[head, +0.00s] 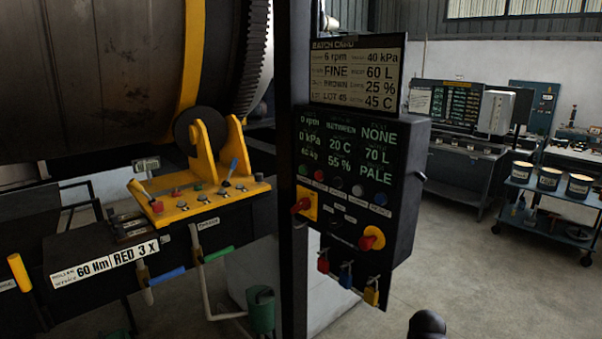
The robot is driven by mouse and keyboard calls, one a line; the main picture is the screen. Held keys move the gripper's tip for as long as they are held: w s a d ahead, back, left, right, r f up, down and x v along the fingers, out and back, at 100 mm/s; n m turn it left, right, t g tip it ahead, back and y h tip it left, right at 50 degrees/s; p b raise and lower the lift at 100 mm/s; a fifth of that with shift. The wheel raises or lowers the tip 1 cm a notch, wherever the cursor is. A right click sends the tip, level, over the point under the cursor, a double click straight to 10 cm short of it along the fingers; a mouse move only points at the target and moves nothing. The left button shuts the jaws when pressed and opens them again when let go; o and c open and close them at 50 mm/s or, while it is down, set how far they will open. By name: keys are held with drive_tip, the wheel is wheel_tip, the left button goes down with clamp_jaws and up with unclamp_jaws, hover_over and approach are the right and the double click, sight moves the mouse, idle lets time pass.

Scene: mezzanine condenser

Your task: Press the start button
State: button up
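A black control panel (362,190) hangs on a dark post in the middle of the head view. A row of small round buttons crosses it below the green readouts. A green button (303,170) is at the left end, with a red button (318,175) beside it. A dark one, a pale button (357,190) and a blue button (380,198) follow to the right. The small labels under them are too blurred to read surely, so I cannot confirm which is marked start. My gripper is not in view. A dark rounded shape shows at the bottom edge.
Two red knobs on yellow plates (372,238) sit lower on the panel, with hanging padlocks (345,275) below. A yellow lever console (195,200) and a large drum (90,80) stand left. A cart with pots (550,195) stands right. Open floor lies front right.

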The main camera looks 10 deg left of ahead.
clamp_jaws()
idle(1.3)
